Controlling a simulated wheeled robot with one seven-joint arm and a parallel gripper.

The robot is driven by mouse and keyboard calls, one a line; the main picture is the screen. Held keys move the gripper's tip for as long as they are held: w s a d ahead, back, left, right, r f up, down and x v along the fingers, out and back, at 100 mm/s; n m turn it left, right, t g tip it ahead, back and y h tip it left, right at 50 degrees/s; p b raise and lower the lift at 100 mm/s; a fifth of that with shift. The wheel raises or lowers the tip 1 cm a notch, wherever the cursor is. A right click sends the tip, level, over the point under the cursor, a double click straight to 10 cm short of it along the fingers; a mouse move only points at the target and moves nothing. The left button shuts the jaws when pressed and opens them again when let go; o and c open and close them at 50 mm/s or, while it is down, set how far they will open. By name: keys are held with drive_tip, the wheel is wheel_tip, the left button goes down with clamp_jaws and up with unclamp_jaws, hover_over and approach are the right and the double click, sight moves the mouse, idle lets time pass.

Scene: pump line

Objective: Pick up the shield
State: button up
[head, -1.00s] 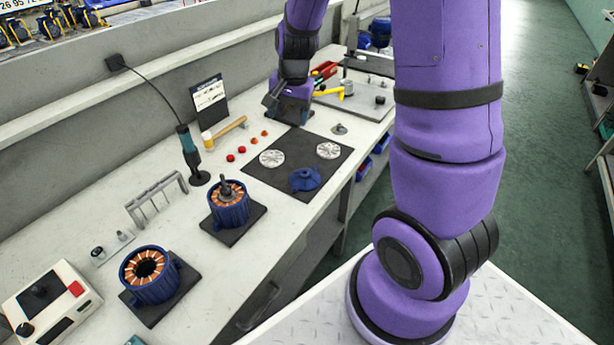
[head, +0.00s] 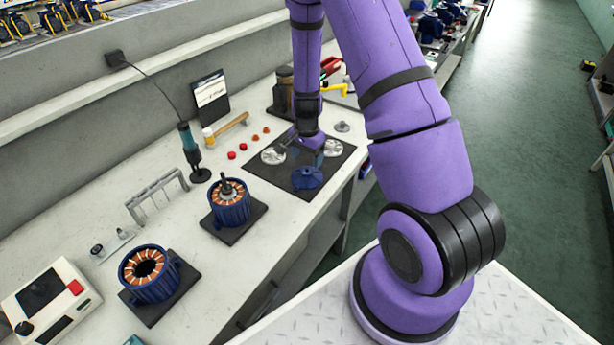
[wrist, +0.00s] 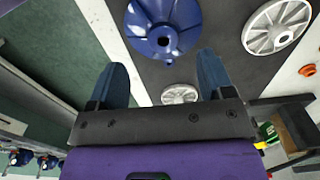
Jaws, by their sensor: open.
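The shield (head: 308,178) appears to be the blue, ribbed, dome-like part with a raised hub, lying on a dark mat (head: 300,194). In the wrist view the shield (wrist: 163,26) is at the top, just beyond my fingertips and roughly centred between them. My gripper (head: 303,152) is above the mat, pointing down, behind the shield in the head view. In the wrist view my gripper (wrist: 163,64) has its two blue fingers wide apart with nothing held. The fingers do not touch the shield. Its height above the mat is hard to judge.
A pale spoked disc (head: 273,156) lies left of the shield and another (head: 333,147) lies right, both on the mat. Red caps (head: 231,155), a hammer (head: 226,130) and a wound stator (head: 230,208) stand farther left. The bench's front edge is close to the mat.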

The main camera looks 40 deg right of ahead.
sight(307, 169)
drive_tip(key=shift+w+d+f, duration=0.1)
drive_tip(key=shift+w+f, duration=0.05)
drive_tip(key=shift+f, duration=1.4)
drive_tip(key=shift+w+d+f, duration=0.1)
drive_tip(key=shift+f, duration=1.4)
drive_tip(key=c, duration=1.1)
